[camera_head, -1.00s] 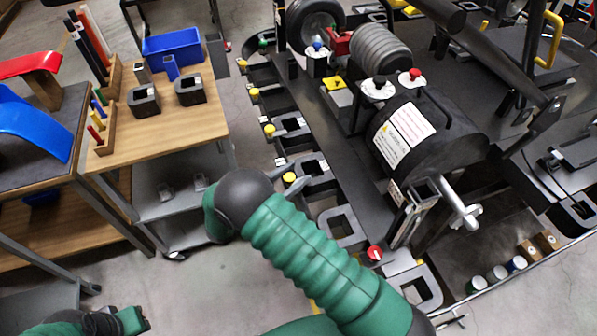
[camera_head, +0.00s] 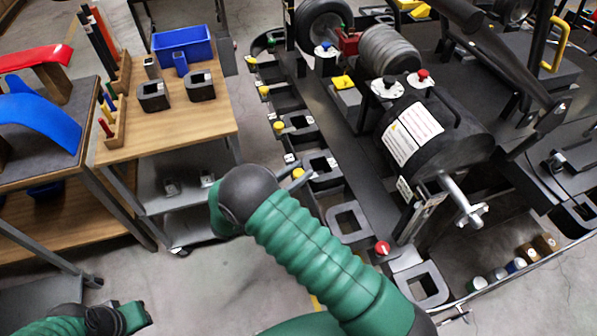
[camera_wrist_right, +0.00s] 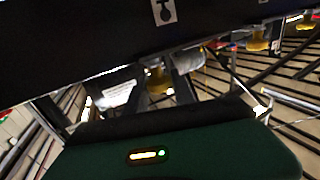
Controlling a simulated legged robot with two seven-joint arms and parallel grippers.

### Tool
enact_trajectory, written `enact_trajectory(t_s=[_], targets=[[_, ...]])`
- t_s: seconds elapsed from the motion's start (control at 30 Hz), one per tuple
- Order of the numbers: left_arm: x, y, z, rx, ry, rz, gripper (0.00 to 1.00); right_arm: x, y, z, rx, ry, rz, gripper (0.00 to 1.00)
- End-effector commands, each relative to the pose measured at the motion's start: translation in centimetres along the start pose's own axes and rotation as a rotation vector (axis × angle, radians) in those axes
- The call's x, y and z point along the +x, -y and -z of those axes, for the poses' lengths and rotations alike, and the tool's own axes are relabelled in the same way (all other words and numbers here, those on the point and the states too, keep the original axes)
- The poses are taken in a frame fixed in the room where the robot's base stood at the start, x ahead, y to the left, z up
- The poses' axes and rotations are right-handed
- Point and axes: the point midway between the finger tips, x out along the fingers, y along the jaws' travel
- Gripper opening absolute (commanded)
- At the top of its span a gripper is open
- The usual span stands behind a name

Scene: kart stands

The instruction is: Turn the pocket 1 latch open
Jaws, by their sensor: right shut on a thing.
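A row of dark pockets with round coloured latch knobs runs along the near side of the kart stand. My right gripper (camera_head: 296,176) is at a yellow latch knob (camera_head: 298,173) and shut on it, with its fingers on either side. In the right wrist view a yellow knob (camera_wrist_right: 158,80) shows beyond the green palm, beside a dark finger. I cannot read a pocket number or tell how far the knob is turned. My left gripper (camera_head: 132,318) is low at the left, away from the stand; its fingers are unclear.
More yellow knobs (camera_head: 279,126) line the pockets further back, and a red knob (camera_head: 382,248) is nearer. A dark cylinder (camera_head: 435,135) with a metal shaft stands on the right. A wooden-topped cart (camera_head: 180,125) with a blue bin (camera_head: 182,46) is left. Floor between is clear.

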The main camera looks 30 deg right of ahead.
Motion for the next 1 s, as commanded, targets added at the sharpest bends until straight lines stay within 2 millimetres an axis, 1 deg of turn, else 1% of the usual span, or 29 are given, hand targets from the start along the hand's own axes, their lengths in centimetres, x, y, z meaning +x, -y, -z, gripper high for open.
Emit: enact_trajectory(t_s=[0.27,0.53,0.77,1.0], targets=[[-1.5,0.0,0.3,0.000,0.000,0.000,0.26,-0.1,-0.1,0.2,-0.005,0.004,0.126,0.00],[-3.1,0.0,0.7,0.000,0.000,0.000,0.26,-0.2,-0.1,0.1,-0.007,0.006,0.358,0.00],[-3.6,0.0,0.8,0.000,0.000,0.000,0.26,-0.2,-0.1,-0.1,-0.007,0.008,0.575,0.00],[-3.5,0.0,0.8,0.000,0.000,0.000,0.26,-0.1,-0.2,-0.3,-0.006,0.008,0.782,0.00]])
